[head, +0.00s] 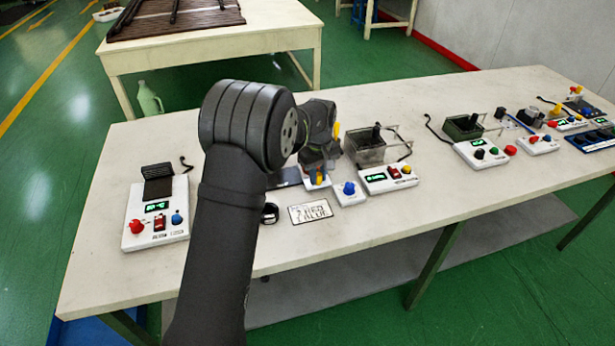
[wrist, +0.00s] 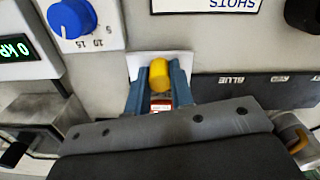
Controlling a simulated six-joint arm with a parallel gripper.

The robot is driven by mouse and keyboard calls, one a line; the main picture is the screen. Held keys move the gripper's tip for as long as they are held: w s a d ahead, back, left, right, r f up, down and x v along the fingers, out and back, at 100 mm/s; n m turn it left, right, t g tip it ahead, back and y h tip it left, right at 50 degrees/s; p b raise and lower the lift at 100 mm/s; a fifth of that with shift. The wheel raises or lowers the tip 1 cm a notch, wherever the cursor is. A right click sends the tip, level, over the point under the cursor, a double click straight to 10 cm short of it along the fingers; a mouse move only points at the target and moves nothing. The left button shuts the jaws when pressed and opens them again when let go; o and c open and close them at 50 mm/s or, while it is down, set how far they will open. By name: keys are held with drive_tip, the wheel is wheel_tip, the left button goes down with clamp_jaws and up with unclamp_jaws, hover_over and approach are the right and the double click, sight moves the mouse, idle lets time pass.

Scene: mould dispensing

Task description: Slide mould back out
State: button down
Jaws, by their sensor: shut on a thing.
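My gripper (head: 319,170) points down at the middle of the table, just behind a small box with a blue knob. In the wrist view its two blue fingers (wrist: 159,90) are shut on a yellow knob (wrist: 159,72). The knob stands on a small white piece (wrist: 146,59), which looks like the mould. A little of this white and yellow piece (head: 317,182) shows below my wrist in the head view. A small red part shows between the fingers. My gripper's body hides the rest of the mould and what lies behind it.
The blue-knob box (head: 349,194) and a display box (head: 388,179) stand close to the right. A printed card (head: 310,212) lies in front. A dark labelled strip (wrist: 255,86) is beside the mould. A grey open-topped container (head: 369,150) stands behind right.

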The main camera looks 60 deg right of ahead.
drive_tip(key=shift+s+d+r, duration=0.1)
drive_tip(key=shift+s+d, duration=0.15)
drive_tip(key=c, duration=1.3)
unclamp_jaws()
drive_tip(key=shift+o, duration=0.2)
wheel_tip(320, 180, up, 17)
drive_tip(key=shift+r, duration=0.2)
drive_tip(key=shift+f, duration=0.15)
wheel_tip(320, 180, down, 17)
drive_tip(key=shift+w+a+f, duration=0.15)
